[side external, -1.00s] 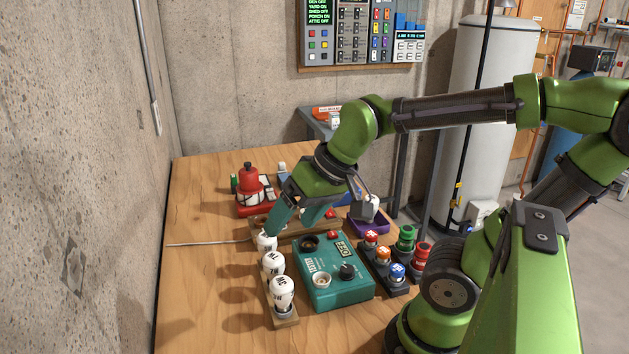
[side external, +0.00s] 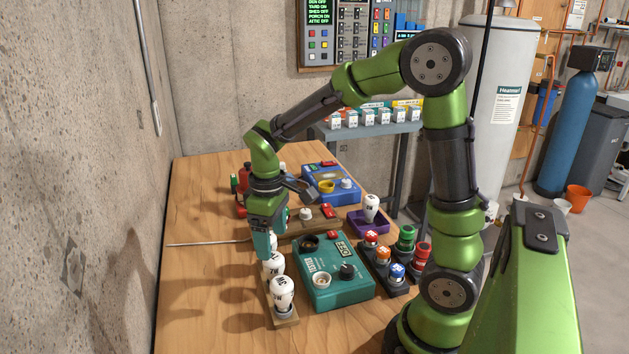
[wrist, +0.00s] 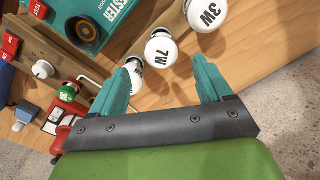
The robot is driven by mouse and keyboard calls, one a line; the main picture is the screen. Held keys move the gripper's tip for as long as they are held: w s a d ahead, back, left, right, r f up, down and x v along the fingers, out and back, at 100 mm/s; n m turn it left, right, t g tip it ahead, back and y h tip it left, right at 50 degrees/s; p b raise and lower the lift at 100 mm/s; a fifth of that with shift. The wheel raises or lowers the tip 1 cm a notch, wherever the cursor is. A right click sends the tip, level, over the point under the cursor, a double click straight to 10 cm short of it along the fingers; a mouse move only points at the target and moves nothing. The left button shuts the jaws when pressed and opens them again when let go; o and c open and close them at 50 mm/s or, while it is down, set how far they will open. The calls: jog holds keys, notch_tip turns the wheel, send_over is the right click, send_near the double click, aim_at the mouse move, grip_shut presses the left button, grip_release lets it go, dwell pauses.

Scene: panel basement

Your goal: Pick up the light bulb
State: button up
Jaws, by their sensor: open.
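Three white light bulbs stand upright in a row in a wooden rack (side external: 287,322) at the table's left. The nearest bulb (side external: 282,291) is fully in view, the middle bulb (side external: 274,262) is partly covered, and the far one is hidden behind my gripper (side external: 266,247). My gripper points down over the far part of the row, jaws open. In the wrist view, the "7W" bulb (wrist: 162,50) appears between the fingertips, the "3W" bulb (wrist: 207,14) lies beyond, and a third bulb (wrist: 135,76) is partly hidden by the left finger. Another bulb (side external: 371,206) stands in a purple tray (side external: 368,228).
A green tester box (side external: 335,288) stands right of the rack, with a holder of coloured knobs (side external: 384,258) beyond it. A blue box (side external: 331,180) and a red object (side external: 242,180) are at the back. A thin rod (side external: 205,244) lies left, where the table is mostly clear.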

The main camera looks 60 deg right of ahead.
aim_at(276, 271)
jog(key=f, duration=0.9)
jog(key=shift+s+a+f, duration=0.1)
jog(key=shift+s+f, duration=0.1)
jog(key=shift+f, duration=0.2)
jog(key=c, duration=1.1)
